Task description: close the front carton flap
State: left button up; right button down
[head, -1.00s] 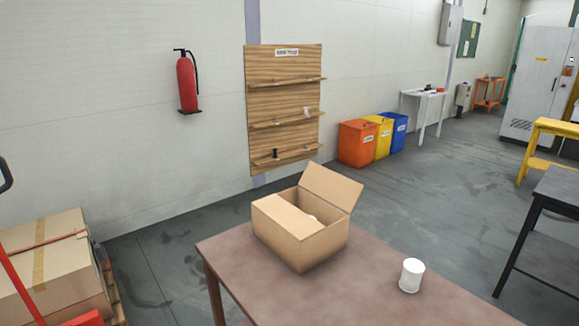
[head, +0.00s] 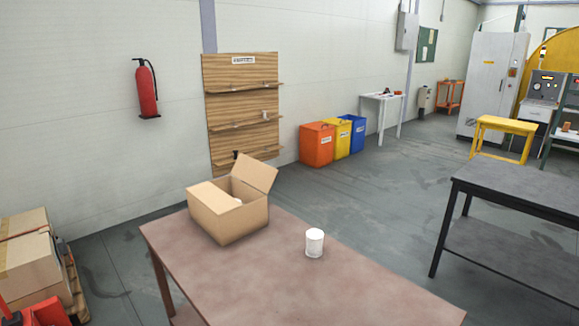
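An open cardboard carton (head: 231,222) stands on the far left part of a brown table (head: 285,285). One flap (head: 256,173) stands up, tilted outward, on the carton's right side. Another flap (head: 208,197) lies flat over the left part of the opening. Something white shows inside the carton, mostly hidden by its walls. I cannot tell from this angle which flap is the front one. Neither of my grippers is in the head view.
A white cup-like container (head: 314,242) stands on the table to the right of the carton. A dark workbench (head: 515,190) is at the right, with open floor (head: 380,210) between it and the table. Boxes on a pallet (head: 28,255) are at the lower left.

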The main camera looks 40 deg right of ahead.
aim_at(259, 176)
jog(key=k+l, duration=0.1)
jog(key=l, duration=0.35)
jog(key=k+l+z, duration=0.1)
jog(key=l, duration=0.35)
jog(key=k+l, duration=0.1)
jog(key=l, duration=0.3)
jog(key=k+l+z, duration=0.1)
jog(key=l, duration=0.35)
jog(key=i+l, duration=0.1)
jog(key=l, duration=0.3)
jog(key=i+l, duration=0.1)
jog(key=l, duration=0.3)
